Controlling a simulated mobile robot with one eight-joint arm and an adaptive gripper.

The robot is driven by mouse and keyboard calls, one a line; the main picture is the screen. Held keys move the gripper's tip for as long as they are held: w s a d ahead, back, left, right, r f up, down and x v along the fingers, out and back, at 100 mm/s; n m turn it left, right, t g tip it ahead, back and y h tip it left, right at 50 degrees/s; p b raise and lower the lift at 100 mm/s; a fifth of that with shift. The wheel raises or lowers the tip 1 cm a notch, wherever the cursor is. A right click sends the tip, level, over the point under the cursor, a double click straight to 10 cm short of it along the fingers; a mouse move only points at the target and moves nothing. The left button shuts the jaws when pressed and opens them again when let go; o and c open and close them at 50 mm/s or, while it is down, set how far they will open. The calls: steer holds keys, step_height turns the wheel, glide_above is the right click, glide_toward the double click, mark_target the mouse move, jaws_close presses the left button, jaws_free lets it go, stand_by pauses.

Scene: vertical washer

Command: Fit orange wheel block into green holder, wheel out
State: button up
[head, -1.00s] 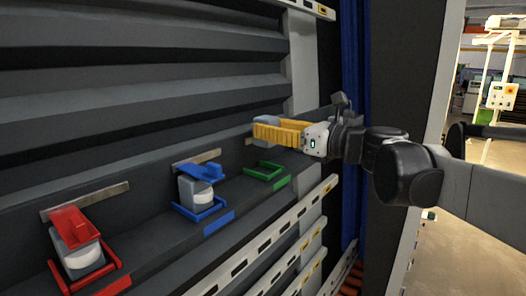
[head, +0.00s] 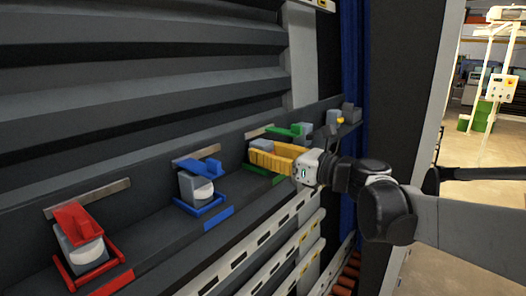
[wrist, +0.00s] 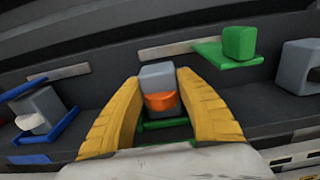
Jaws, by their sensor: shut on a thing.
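My gripper (head: 258,153) has yellow fingers closed on the sides of a grey block with an orange wheel (wrist: 161,101). The wheel faces the wrist camera. In the head view the block's grey top (head: 262,145) shows at the fingertips. The green holder's low frame (wrist: 165,124) shows between and below the fingers in the wrist view. Its frame also shows under the fingers in the head view (head: 262,177). The block is at the holder, behind the frame's front edge as the wrist camera sees it; whether it is fully seated I cannot tell. A green raised part (wrist: 221,53) is up to the right.
A blue holder (head: 205,211) with a white-wheeled block stands to the left, and a red one (head: 72,215) further left. Grey blocks (head: 349,113) stand on the ledge to the right. The dark wall is close behind the ledge.

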steer(key=o, duration=1.1)
steer(key=shift+w, duration=0.1)
steer(key=shift+o, duration=0.2)
